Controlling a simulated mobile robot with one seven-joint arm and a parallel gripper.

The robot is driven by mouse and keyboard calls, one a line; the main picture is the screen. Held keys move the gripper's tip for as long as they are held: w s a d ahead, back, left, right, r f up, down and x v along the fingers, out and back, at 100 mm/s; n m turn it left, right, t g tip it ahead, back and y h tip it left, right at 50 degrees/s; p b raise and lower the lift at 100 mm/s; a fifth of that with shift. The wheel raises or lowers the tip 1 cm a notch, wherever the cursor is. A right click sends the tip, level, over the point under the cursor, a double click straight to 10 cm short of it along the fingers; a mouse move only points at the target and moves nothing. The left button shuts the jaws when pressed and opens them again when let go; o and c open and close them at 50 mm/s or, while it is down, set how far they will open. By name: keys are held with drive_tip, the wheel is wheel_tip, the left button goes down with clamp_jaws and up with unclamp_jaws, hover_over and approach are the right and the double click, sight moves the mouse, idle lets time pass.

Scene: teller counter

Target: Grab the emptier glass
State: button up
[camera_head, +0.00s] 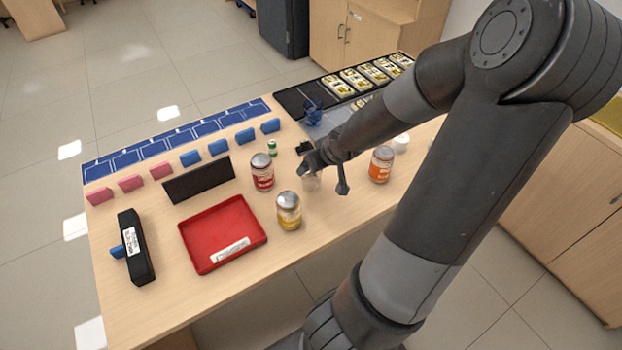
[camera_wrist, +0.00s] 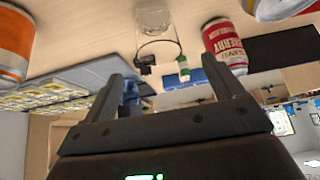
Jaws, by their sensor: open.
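A clear glass (camera_head: 312,183) stands on the counter beside my gripper. It also shows at the top edge of the wrist view (camera_wrist: 155,18), beyond the fingertips and partly cut off. A blue see-through cup (camera_head: 312,113), perhaps another glass, stands farther back near the grey mat. How full either one is cannot be told. My gripper (camera_head: 326,172) is low over the counter. In the wrist view its fingers (camera_wrist: 163,72) are spread, with nothing held between them.
A red can (camera_head: 262,172) and a yellow can (camera_head: 288,211) stand left of the glass; an orange can (camera_head: 380,164) stands right. A small green bottle (camera_head: 272,148) is behind. A red tray (camera_head: 222,235) lies front left. A black cash tray (camera_head: 300,97) is at the back.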

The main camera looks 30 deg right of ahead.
drive_tip(key=shift+x, duration=2.35)
drive_tip(key=shift+f, duration=0.1)
drive_tip(key=shift+x, duration=2.55)
drive_tip(key=shift+d, duration=0.1)
drive_tip(key=shift+c, duration=0.4)
drive_tip(key=c, duration=1.1)
drive_tip(key=shift+r, duration=0.25)
drive_tip(key=shift+r, duration=1.6)
drive_tip(key=shift+s+d+r, duration=0.1)
drive_tip(key=shift+s+r, duration=0.05)
drive_tip(key=shift+r, duration=0.05)
drive_tip(key=shift+s+d+r, duration=1.1)
drive_tip(key=shift+s, duration=0.35)
drive_tip(key=shift+s+d+r, duration=1.1)
drive_tip(key=shift+s+d, duration=0.05)
drive_tip(key=shift+s, duration=0.35)
drive_tip(key=shift+s+d+r, duration=1.1)
drive_tip(key=shift+s, duration=0.35)
